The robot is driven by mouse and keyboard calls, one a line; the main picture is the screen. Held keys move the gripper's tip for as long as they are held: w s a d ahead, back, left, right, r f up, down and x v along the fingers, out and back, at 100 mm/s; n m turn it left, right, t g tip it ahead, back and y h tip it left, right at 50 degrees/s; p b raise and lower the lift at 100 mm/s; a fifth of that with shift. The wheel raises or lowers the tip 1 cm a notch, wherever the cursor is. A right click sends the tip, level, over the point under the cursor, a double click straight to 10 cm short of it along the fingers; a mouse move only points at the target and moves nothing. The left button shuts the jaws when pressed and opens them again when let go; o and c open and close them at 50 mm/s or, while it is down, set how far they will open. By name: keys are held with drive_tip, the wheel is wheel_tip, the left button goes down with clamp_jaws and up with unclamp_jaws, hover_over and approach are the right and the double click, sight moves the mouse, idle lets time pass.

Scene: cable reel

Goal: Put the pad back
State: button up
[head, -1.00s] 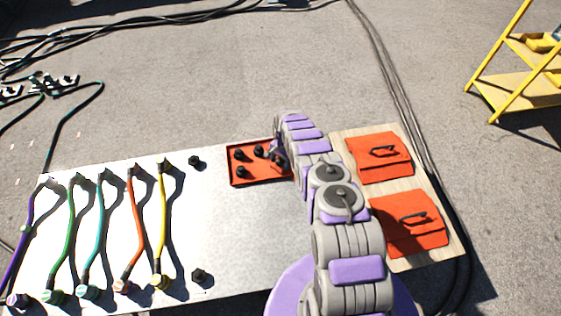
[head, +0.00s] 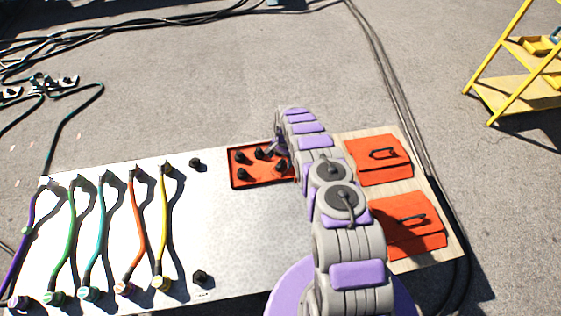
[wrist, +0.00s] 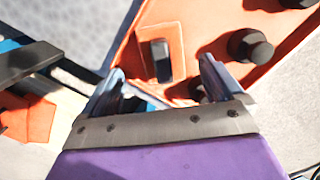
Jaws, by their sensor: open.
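Two orange pads with black handles lie on a pale wooden board (head: 359,141) at the right of the head view: a far pad (head: 400,172) and a near pad (head: 430,238). An orange-red tray (head: 262,183) with several black knobs lies on the silver table, left of the board. My gripper (head: 277,147) is over the tray's right end, partly hidden by my arm. In the wrist view my gripper (wrist: 163,66) is open. Beyond and between its fingers is a small orange square (wrist: 176,42) with an upright black piece. I see nothing held. Which piece is the task's pad is unclear.
Purple, green, teal, orange and yellow cables (head: 138,225) lie on the left of the silver table (head: 225,235). Two loose black knobs (head: 201,276) stand near its middle. Black cables (head: 400,110) run past the board. A yellow shelf (head: 525,88) stands far right.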

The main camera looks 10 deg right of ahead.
wheel_tip(320, 180, up, 9)
drive_tip(key=p, duration=0.1)
drive_tip(key=shift+w+d+f+p, duration=0.2)
drive_tip(key=shift+w+d+p, duration=0.2)
drive_tip(key=shift+d, duration=0.05)
wheel_tip(320, 180, up, 9)
drive_tip(key=n, duration=0.1)
hover_over(283, 161)
drive_tip(key=s+r+n, duration=0.1)
drive_tip(key=s+r, duration=0.4)
drive_tip(key=r, duration=0.8)
drive_tip(key=s+r+n, duration=0.2)
drive_tip(key=s+r, duration=0.7)
drive_tip(key=r, duration=0.4)
drive_tip(key=s+r+n, duration=0.1)
drive_tip(key=s+r, duration=0.4)
drive_tip(key=s, duration=0.3)
drive_tip(key=s+r+n, duration=0.1)
drive_tip(key=s+r, duration=0.3)
drive_tip(key=s, duration=0.5)
drive_tip(key=s+a+r+n+h, duration=0.1)
drive_tip(key=s+n, duration=0.2)
drive_tip(key=s, duration=1.7)
drive_tip(key=shift+r+g, duration=0.25)
drive_tip(key=shift+g, duration=0.15)
drive_tip(key=shift+w, duration=0.1)
